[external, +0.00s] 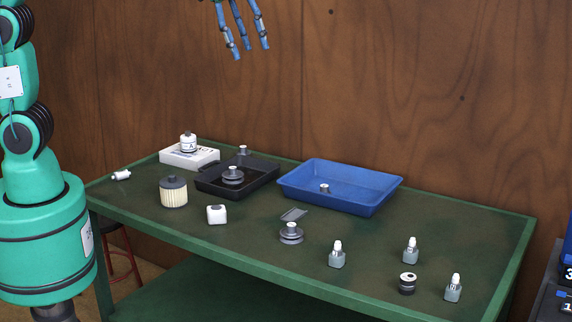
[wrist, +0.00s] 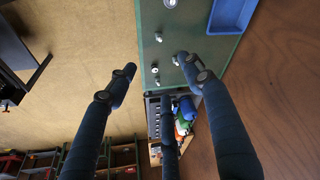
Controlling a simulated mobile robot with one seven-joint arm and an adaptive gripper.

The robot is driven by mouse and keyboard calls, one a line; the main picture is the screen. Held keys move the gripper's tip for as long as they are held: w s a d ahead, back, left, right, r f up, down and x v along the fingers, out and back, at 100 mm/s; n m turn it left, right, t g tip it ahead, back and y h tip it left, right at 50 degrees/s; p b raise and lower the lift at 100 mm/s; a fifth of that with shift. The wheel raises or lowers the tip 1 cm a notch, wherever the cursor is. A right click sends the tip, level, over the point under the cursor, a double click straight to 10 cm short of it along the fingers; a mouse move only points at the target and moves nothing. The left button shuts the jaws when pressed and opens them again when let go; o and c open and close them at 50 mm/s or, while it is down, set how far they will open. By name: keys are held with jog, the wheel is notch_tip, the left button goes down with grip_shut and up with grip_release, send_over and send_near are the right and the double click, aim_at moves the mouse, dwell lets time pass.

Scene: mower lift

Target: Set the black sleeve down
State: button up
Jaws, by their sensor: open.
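A short black cylinder with a pale top (external: 407,284), which looks like the black sleeve, stands upright on the green bench (external: 250,252) near its right front. It appears as a small round shape in the wrist view (wrist: 155,68). My gripper (external: 250,50) is high above the bench, well to the upper left of the sleeve and touching nothing. Its blue fingers are spread, and nothing is between them in the wrist view (wrist: 155,70).
Small grey bottles (external: 336,255) stand around the sleeve. A blue tray (external: 378,205) and a black tray (external: 205,184) lie toward the back. A pulley-like part (external: 291,235), a filter (external: 173,192), a white block (external: 217,214) and a white box (external: 177,157) are also on the bench.

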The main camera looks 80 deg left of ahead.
jog(key=s+a+f, duration=0.1)
jog(key=s+a, duration=0.1)
jog(key=s, duration=0.7)
jog(key=s+a+f+t, duration=0.1)
jog(key=s+a+f, duration=0.1)
jog(key=s, duration=0.8)
jog(key=s+a+f+t, duration=0.1)
jog(key=s+a+f, duration=0.1)
jog(key=s, duration=0.7)
jog(key=shift+s+a, duration=0.25)
jog(key=shift+s, duration=0.05)
jog(key=shift+f, duration=0.15)
notch_tip(320, 180, down, 4)
jog(key=b, duration=0.4)
